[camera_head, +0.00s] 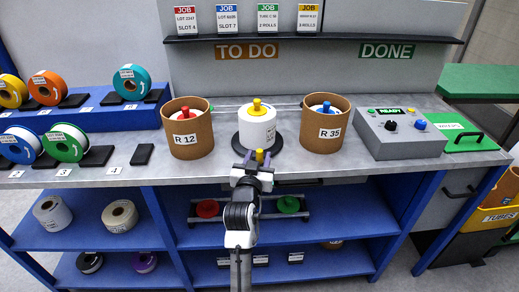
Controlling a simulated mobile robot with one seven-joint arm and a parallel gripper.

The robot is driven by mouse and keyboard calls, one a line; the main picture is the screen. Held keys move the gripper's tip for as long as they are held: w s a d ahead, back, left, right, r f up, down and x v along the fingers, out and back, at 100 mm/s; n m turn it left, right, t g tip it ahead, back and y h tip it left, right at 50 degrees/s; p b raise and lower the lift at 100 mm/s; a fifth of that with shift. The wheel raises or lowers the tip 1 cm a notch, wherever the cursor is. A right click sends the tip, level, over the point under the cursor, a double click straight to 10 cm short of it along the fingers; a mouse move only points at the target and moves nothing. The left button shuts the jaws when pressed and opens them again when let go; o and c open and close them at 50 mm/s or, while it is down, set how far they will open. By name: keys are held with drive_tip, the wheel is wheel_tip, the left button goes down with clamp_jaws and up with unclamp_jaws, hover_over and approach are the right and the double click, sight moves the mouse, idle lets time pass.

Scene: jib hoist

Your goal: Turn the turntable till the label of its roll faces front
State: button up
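The turntable (240,145) is a dark round disc on the grey bench, in the middle of the view. A white roll (253,133) with a yellow knob (257,105) on top stands upright on it. A small mark shows toward the roll's right side, too small to read as the label. My gripper (258,158) is at the front edge of the disc, below the roll. A small yellow piece (260,155) shows between its dark fingers. I cannot tell whether the fingers touch or grip it. My gripper hides part of the disc's front.
Brown tubs R 12 (190,141) and R 35 (323,133) stand close on either side of the turntable. A grey control box (398,138) with a READY display is at right. Coloured spools (66,143) sit at left. Job cards (227,18) hang above.

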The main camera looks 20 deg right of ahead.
drive_tip(key=shift+x, duration=1.25)
clamp_jaws()
